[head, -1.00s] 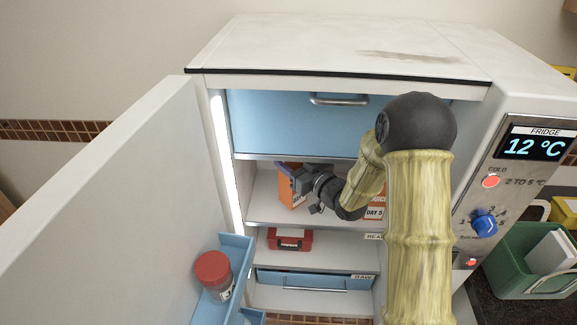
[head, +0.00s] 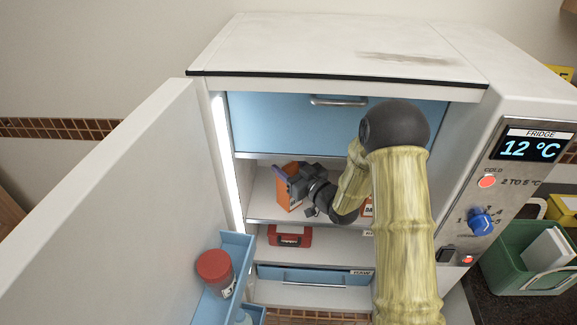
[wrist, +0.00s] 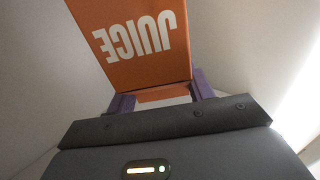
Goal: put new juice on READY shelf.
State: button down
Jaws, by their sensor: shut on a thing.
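My gripper (head: 284,176) is inside the open fridge, shut on an orange juice carton (head: 290,198). In the wrist view the carton (wrist: 135,42) shows the word JUICE upside down, and my gripper's purple fingers (wrist: 160,97) are at either side of it. The carton is at the left part of the shelf (head: 262,205) under the blue drawer; I cannot tell whether its base touches the shelf. A second orange carton (head: 367,207) is on the right of that shelf, mostly hidden behind my arm. The shelf's edge label (head: 369,233) is mostly hidden by my arm.
The fridge door (head: 110,190) stands open at the left, with a red-lidded jar (head: 215,270) in its blue rack. A red box (head: 290,236) is on the shelf below, above a blue RAW drawer (head: 315,279). A closed blue drawer (head: 290,125) is above.

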jog(key=c, duration=0.6)
grip_release()
jog(key=shift+r, duration=0.15)
jog(key=shift+s+d+f, duration=0.2)
jog(key=shift+s+d, duration=0.05)
jog(key=shift+d, duration=0.05)
jog(key=b+v, duration=0.4)
jog(key=v, duration=0.7)
jog(key=shift+s+r, duration=0.15)
